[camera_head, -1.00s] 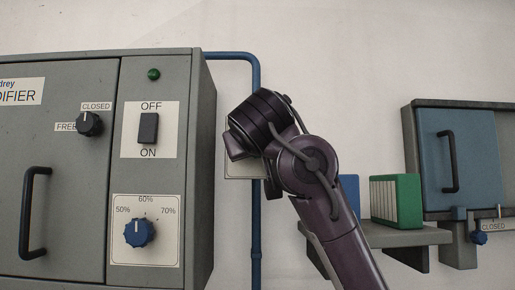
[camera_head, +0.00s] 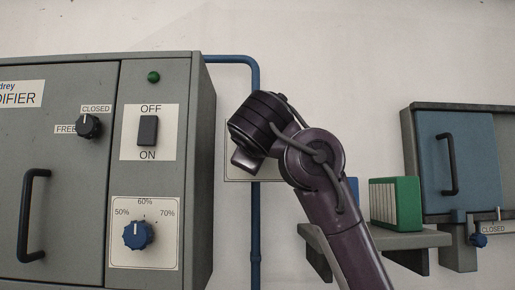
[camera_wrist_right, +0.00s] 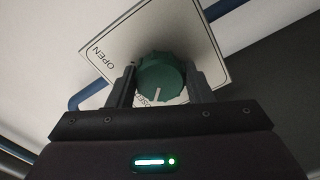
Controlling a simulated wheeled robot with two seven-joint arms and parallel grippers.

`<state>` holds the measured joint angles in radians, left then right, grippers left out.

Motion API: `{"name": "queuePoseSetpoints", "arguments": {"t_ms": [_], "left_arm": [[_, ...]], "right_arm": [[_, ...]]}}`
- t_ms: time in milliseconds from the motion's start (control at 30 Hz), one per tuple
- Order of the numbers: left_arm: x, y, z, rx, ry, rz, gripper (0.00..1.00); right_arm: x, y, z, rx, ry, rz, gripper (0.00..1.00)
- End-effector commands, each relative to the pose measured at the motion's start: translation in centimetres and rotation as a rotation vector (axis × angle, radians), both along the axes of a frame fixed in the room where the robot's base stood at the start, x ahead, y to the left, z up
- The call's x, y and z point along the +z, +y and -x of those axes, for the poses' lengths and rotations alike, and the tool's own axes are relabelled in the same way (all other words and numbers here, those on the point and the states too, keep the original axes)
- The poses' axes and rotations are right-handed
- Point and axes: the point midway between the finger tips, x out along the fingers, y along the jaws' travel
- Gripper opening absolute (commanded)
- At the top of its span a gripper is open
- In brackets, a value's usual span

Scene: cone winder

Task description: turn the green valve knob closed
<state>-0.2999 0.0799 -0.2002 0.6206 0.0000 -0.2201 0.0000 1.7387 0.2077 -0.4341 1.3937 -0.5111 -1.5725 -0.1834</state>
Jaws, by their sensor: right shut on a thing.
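The green valve knob (camera_wrist_right: 162,80) sits on a white label plate (camera_wrist_right: 190,35) in the right wrist view. The plate reads OPEN at the left, and a second, partly covered word near the bottom appears to be CLOSED. A white mark on the knob points down toward that lower word. My right gripper (camera_wrist_right: 160,77) has one finger on each side of the knob and is shut on it. In the head view my right wrist hides the knob; part of the plate (camera_head: 235,170) shows behind it. My left gripper is not in view.
A blue pipe (camera_head: 256,225) runs down the wall. A shelf (camera_head: 400,239) holds a green box (camera_head: 408,203); a blue-doored cabinet (camera_head: 465,165) is right.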

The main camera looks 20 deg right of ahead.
Motion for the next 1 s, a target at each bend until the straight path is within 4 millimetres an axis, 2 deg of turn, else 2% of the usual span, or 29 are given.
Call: {"name": "queuePoseSetpoints", "arguments": {"t_ms": [633,667,800,1000], "left_arm": [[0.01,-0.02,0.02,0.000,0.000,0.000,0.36],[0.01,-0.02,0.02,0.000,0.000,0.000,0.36],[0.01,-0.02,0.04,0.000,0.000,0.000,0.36],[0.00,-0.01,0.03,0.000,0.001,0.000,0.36]], "right_arm": [[0.07,0.08,0.04,0.002,0.012,0.051,0.23],[0.07,0.08,0.04,0.002,0.012,0.051,0.49],[0.05,0.06,0.03,0.001,0.012,0.050,0.67],[0.02,0.04,0.02,0.001,0.013,0.048,0.68]]}}
